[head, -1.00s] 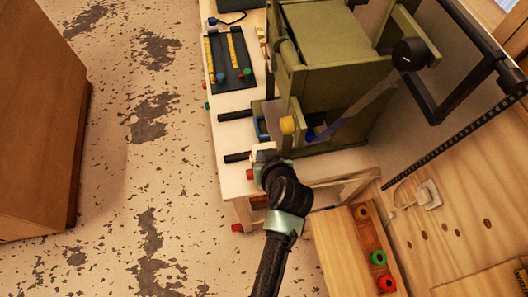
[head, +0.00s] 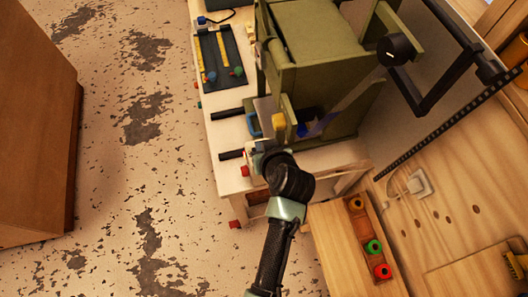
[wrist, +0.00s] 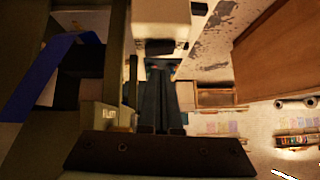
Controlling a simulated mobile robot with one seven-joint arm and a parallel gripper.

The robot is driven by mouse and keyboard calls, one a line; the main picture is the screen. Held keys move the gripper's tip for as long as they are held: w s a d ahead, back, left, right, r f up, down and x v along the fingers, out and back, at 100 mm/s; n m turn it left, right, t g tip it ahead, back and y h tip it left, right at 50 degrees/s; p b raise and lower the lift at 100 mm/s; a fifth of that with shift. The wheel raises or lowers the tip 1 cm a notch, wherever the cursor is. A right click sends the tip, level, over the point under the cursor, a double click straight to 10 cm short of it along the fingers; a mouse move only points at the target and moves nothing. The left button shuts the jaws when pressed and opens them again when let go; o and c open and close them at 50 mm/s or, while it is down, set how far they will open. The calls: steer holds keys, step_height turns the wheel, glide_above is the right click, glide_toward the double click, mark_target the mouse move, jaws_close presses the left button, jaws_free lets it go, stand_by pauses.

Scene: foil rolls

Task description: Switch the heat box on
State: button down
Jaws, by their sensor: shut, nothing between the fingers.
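The olive-green box machine (head: 315,85) stands on the pale workbench; I take it for the heat box, but no marked switch is readable on it. A small yellow knob (head: 279,124) sits on its near side. My gripper (head: 262,160) is at the bench's near end, just in front of the machine, largely hidden behind my own wrist. In the wrist view my gripper's dark fingers (wrist: 160,95) are together and empty. They point at a pale block (wrist: 161,35) with a dark slot on its lower face. I cannot tell whether they touch it.
A dark tray of tools (head: 220,55) lies on the bench's far end. Black handles stick out left of the machine. A wooden rack with coloured rolls (head: 374,247) is at lower right. A brown cabinet (head: 35,130) stands left; the floor between is clear.

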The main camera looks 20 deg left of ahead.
step_height(320, 180, up, 3)
steer(key=shift+a+f+p, duration=0.15)
steer(key=shift+p, duration=0.5)
steer(key=s+a+b+v, duration=0.1)
steer(key=b+v, duration=0.1)
steer(key=v, duration=0.7)
steer(key=shift+s+d+b, duration=0.15)
steer(key=shift+s+b, duration=0.15)
steer(key=shift+s, duration=0.05)
steer(key=w+d+r+m+t+h+b, duration=0.1)
steer(key=w+d+r+t, duration=0.2)
steer(key=r, duration=0.6)
steer(key=w+d+r+m+t+b, duration=0.1)
steer(key=w+r+t, duration=0.3)
steer(key=r, duration=0.5)
steer(key=w+d+r+m+t+h, duration=0.1)
steer(key=w+r+t, duration=0.25)
steer(key=r, duration=0.55)
steer(key=s+d+r+m+t+h+b, duration=0.1)
steer(key=s+r+t, duration=0.4)
steer(key=r, duration=0.7)
steer(key=s+d+r+m+t+h+b, duration=0.1)
steer(key=s+r+t, duration=0.4)
steer(key=r, duration=0.8)
steer(key=d+m+h, duration=0.1)
steer(key=d, duration=0.1)
steer(key=shift+s+d+r+h, duration=0.2)
steer(key=shift+d+h, duration=0.05)
steer(key=shift+h, duration=0.05)
